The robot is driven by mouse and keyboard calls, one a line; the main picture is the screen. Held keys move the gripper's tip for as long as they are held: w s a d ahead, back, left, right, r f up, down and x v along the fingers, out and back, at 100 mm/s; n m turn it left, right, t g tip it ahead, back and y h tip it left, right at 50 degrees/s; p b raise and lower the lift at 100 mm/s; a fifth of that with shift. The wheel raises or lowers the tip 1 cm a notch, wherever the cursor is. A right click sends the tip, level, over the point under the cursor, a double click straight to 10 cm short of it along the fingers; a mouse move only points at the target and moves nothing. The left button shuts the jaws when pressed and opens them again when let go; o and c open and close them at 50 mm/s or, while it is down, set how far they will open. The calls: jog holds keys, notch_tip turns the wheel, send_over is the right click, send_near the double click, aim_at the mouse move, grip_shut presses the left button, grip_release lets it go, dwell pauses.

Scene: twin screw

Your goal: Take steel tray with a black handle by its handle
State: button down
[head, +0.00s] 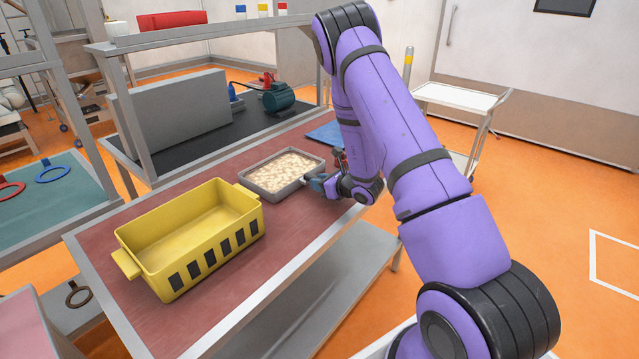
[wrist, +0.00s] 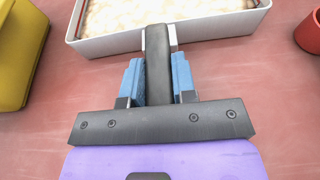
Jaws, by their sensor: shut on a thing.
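The steel tray (head: 262,188) lies on the red table top, filled with pale, lumpy contents. In the wrist view the tray wall (wrist: 160,40) runs across the top. Its black handle (wrist: 158,65) points straight back toward my gripper. My gripper (wrist: 158,82) has one blue finger on each side of the handle and is shut on it. In the head view my gripper (head: 318,183) is at the tray's right side, partly hidden by my purple arm, and the handle is mostly hidden there.
A yellow crate (head: 190,267) with two side handles stands left of the tray; its edge shows in the wrist view (wrist: 22,50). A blue mat (head: 326,133) lies beyond the tray. A red round thing (wrist: 309,33) is at the right in the wrist view. The red table (head: 155,328) is bare in front.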

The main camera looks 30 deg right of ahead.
jog(key=shift+r, duration=2.05)
jog(key=shift+s+d, duration=0.3)
jog(key=shift+s, duration=0.5)
jog(key=shift+s+d, duration=0.25)
jog(key=shift+s, duration=0.5)
jog(key=shift+s+d, duration=0.3)
jog(key=shift+s, duration=0.5)
